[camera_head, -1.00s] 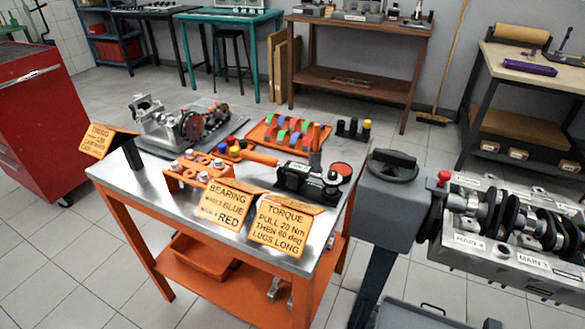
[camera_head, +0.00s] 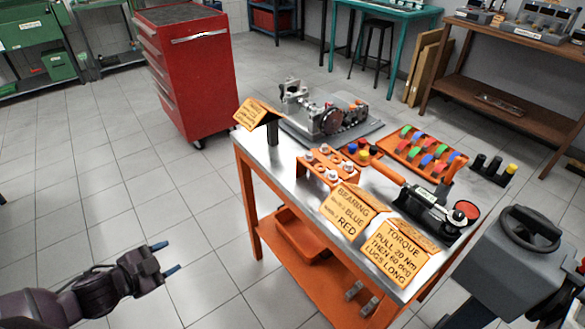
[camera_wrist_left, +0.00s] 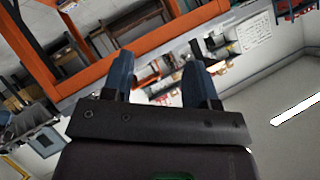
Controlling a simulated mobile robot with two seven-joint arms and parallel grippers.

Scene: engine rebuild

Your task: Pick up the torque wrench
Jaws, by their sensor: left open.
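A tool with an orange handle (camera_head: 387,173), which looks like the torque wrench, lies on the steel-topped orange workbench (camera_head: 277,158). Its far end meets or passes behind a black device (camera_head: 424,207), so I cannot see its whole length. My left gripper (camera_head: 166,258) is open and empty, low in the air left of the bench and well apart from the tool. In the left wrist view its two blue fingers (camera_wrist_left: 160,78) are spread, with nothing between them. My right gripper is not in view.
Orange signs (camera_head: 404,252) stand along the bench's front edge, near the tool. An orange bolt rack (camera_head: 328,168), a tray of coloured bearing shells (camera_head: 422,150) and a metal assembly (camera_head: 325,118) also stand on the bench. A red cabinet (camera_head: 190,75) is behind. Floor on the left is clear.

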